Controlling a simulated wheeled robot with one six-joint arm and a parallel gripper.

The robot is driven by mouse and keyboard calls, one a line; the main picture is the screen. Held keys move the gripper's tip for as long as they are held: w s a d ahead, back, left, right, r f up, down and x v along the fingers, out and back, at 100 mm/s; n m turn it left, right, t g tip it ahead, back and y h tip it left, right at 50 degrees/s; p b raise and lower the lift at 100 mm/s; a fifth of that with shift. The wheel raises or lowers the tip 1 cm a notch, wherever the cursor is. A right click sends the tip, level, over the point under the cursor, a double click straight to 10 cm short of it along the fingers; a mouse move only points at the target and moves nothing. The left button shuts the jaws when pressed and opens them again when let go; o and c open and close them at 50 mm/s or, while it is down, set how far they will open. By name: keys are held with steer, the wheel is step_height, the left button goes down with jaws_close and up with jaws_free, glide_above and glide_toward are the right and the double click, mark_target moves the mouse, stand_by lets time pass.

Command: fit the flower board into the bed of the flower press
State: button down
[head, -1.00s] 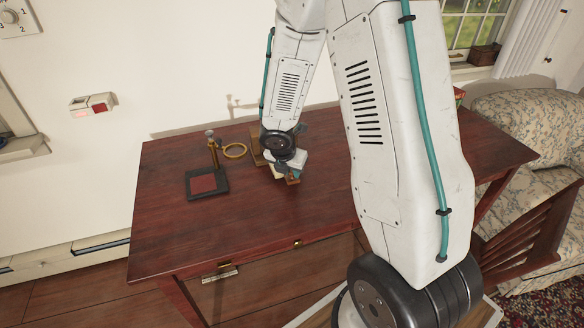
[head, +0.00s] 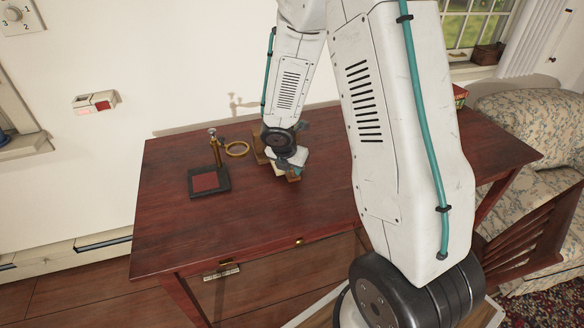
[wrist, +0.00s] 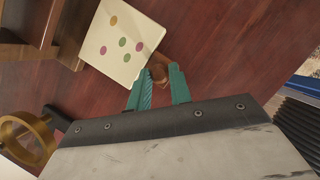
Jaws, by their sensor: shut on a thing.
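The flower board (wrist: 120,42) is a cream square with several green, yellow and pink dots and a small brown wooden grip at its near corner. My gripper (wrist: 160,84) has teal fingers shut on that grip. Brown wooden parts, which look like the flower press (wrist: 48,32), stand at the upper left of the wrist view, right beside the board's edge. I cannot tell whether they touch. In the head view my gripper (head: 291,170) is low over the table and hides most of the board; the wooden press (head: 259,150) shows partly behind it.
A stand with a dark base and red pad (head: 205,182) is left of my gripper on the red-brown table (head: 240,225). Its brass ring (head: 237,149) reaches toward the press; the ring also shows in the wrist view (wrist: 22,135). The table front is clear.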

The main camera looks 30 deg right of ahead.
steer(key=shift+w, duration=0.1)
steer(key=shift+w+d, duration=0.15)
steer(key=shift+w, duration=0.35)
steer(key=shift+w+d, duration=0.15)
steer(key=shift+w, duration=0.35)
steer(key=shift+w, duration=0.1)
steer(key=shift+w+d, duration=0.3)
steer(key=shift+w, duration=0.75)
steer(key=shift+w+d, duration=0.3)
steer(key=shift+w, duration=0.75)
steer(key=shift+w+d, duration=0.3)
steer(key=shift+w, duration=0.75)
steer(key=shift+w, duration=0.1)
steer(key=shift+w+d, duration=0.2)
steer(key=shift+w, duration=0.55)
steer(key=shift+w+d, duration=0.1)
steer(key=shift+w, duration=0.1)
steer(key=shift+f, duration=0.15)
